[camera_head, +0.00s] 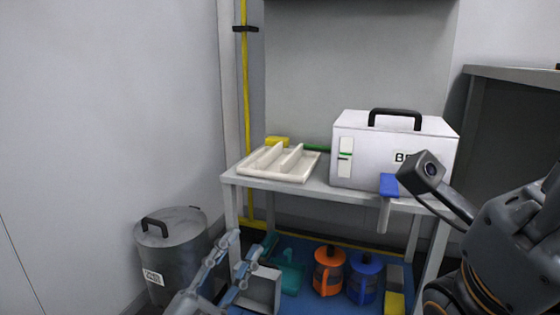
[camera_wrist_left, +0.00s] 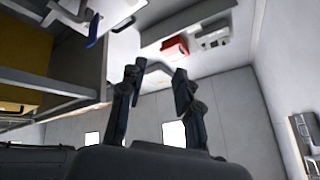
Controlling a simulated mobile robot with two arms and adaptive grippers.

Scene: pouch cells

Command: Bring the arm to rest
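My left gripper (camera_head: 246,250) reaches up from the bottom of the head view, in front of the table and right of the bin. Its two fingers are apart with nothing held between them. In the left wrist view the same open fingers (camera_wrist_left: 157,75) stand apart, with the room's wall and ceiling behind. My right arm (camera_head: 505,240) comes in at the lower right, its wrist camera (camera_head: 424,172) in front of the white case. The fingers of my right gripper do not show.
A grey table (camera_head: 315,190) carries a white divided tray (camera_head: 290,178) and a white case (camera_head: 375,130) with a black handle. Orange (camera_head: 328,272) and blue (camera_head: 364,280) containers sit below. A grey lidded bin (camera_head: 175,260) stands left. The upper left by the wall is free.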

